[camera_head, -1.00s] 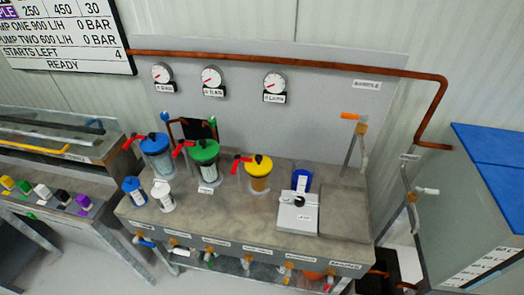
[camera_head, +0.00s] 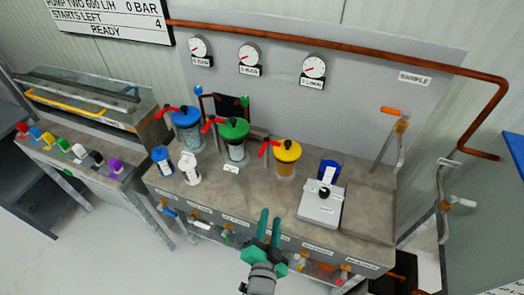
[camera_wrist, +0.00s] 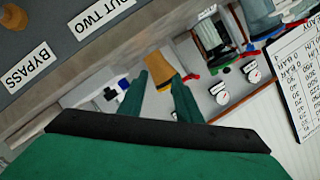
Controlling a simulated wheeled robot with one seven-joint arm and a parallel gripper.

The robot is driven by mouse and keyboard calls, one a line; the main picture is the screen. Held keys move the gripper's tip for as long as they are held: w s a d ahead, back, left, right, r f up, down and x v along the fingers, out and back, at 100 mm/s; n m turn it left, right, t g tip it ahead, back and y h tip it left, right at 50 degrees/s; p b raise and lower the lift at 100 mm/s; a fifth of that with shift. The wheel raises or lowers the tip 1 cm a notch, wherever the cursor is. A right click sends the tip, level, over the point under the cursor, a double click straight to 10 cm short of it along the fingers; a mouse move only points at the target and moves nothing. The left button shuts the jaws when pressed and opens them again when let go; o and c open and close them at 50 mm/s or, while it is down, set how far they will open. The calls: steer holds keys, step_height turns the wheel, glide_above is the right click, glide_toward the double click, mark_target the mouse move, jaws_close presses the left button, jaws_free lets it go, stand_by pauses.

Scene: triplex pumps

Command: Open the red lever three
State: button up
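Three red levers show at the tops of the pumps in the head view: at the blue-capped pump, the green-capped pump (camera_head: 234,130) and the yellow-capped pump (camera_head: 287,151). The lever at the yellow-capped pump (camera_head: 267,148) is the rightmost, and its number cannot be read. My gripper (camera_head: 270,217) is open and empty, in front of the bench's front edge in the picture. In the wrist view, its green fingers (camera_wrist: 160,97) are apart, with the yellow-brown pump (camera_wrist: 160,68) seen upside down beyond them and a small red part (camera_wrist: 190,77) beside it.
A grey box (camera_head: 320,207) and a blue beaker (camera_head: 329,171) stand right of the yellow-capped pump. A blue jar (camera_head: 162,158) and a white jar (camera_head: 189,170) stand at the left. Several valves line the bench front. Gauges hang behind.

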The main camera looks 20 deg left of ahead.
steer(key=m+y, duration=0.2)
glide_toward(262, 149)
steer(key=x, duration=1)
steer(key=shift+f, duration=0.4)
jaws_close()
